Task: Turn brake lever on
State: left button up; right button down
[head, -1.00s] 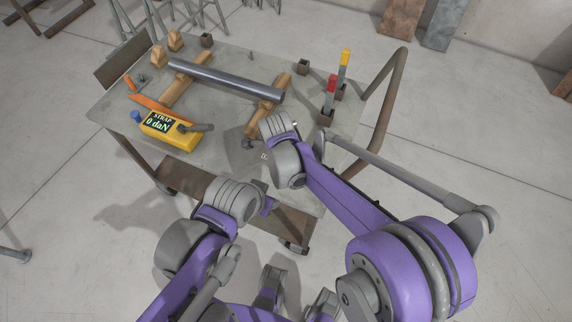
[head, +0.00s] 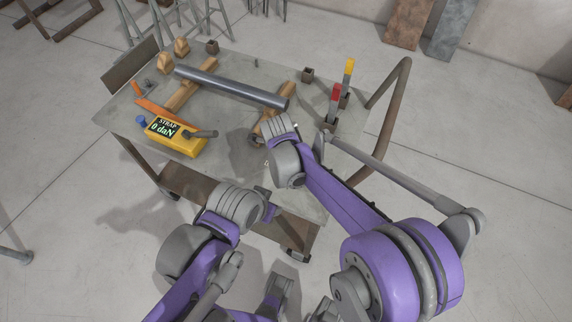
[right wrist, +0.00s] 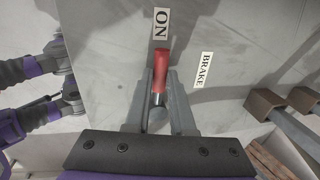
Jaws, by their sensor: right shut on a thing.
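The brake lever (right wrist: 162,66) has a red handle and a metal shaft and shows in the right wrist view. An ON label (right wrist: 161,24) lies just beyond its tip and a BRAKE label (right wrist: 204,69) lies to its right, both on the grey table top. My right gripper (right wrist: 161,88) is shut on the lever, one finger on each side of the handle. In the head view my right arm hides this lever and gripper. My left arm reaches in at the lower left of the head view, but its fingers are hidden.
The cart's table top (head: 235,125) bears a pipe (head: 230,87) on wooden supports, a yellow STRAP meter (head: 178,136) reading 0 daN, and a red-topped lever (head: 336,91) beside a yellow-topped lever (head: 348,68). A bent rail (head: 397,100) stands at the right end.

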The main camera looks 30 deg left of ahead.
jog(key=c, duration=0.8)
grip_release()
jog(key=shift+w, duration=0.1)
jog(key=shift+o, duration=0.2)
jog(key=shift+r, duration=0.1)
notch_tip(320, 180, up, 10)
jog(key=s, duration=0.2)
jog(key=shift+r+p, duration=0.25)
jog(key=shift+p, duration=0.2)
jog(key=shift+s+f, duration=0.1)
jog(key=shift+s, duration=0.1)
